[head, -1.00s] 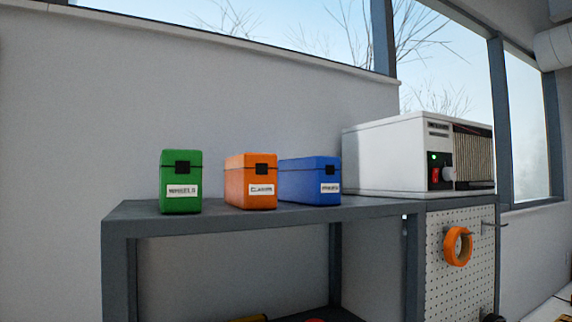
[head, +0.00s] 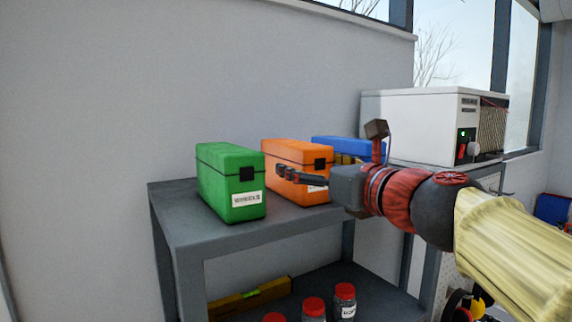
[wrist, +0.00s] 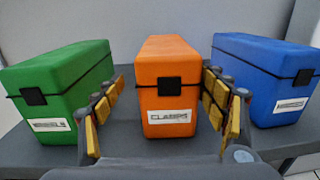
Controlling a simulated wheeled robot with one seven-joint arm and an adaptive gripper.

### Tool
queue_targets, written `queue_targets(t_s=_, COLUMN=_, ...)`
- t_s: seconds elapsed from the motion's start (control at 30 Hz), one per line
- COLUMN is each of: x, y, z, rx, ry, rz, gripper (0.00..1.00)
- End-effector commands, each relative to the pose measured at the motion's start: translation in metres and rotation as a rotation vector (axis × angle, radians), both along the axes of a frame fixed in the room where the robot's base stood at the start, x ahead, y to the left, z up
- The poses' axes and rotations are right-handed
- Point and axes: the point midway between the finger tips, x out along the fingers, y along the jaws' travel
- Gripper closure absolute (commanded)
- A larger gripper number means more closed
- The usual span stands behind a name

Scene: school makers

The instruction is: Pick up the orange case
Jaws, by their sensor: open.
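The orange case (head: 288,160) stands upright on the grey shelf top between a green case and a blue case. In the wrist view the orange case (wrist: 172,90) has a black latch and a white label reading CLAMPS. My gripper (wrist: 165,100) is open, with one finger on each side of the orange case's front end; I cannot tell whether either finger touches it. In the head view my gripper (head: 318,176) reaches in from the right and hides part of the case's front and label.
The green case (head: 230,180), labelled WHEELS, stands close on the left; the blue case (head: 350,146) stands close on the right. Red-lidded jars (head: 313,308) and a level (head: 250,296) are below.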

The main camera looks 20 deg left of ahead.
Motion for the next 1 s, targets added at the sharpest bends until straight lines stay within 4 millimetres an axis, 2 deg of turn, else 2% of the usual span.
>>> queue_targets(t_s=0.37, x=0.022, y=0.021, z=-0.001, rx=-0.001, ry=0.000, rz=0.000, gripper=0.27)
queue_targets(t_s=0.7, x=0.056, y=0.048, z=-0.005, rx=-0.002, ry=0.001, rz=0.002, gripper=0.27)
queue_targets(t_s=1.0, x=0.059, y=0.050, z=-0.006, rx=-0.001, ry=-0.001, rz=0.000, gripper=0.29)
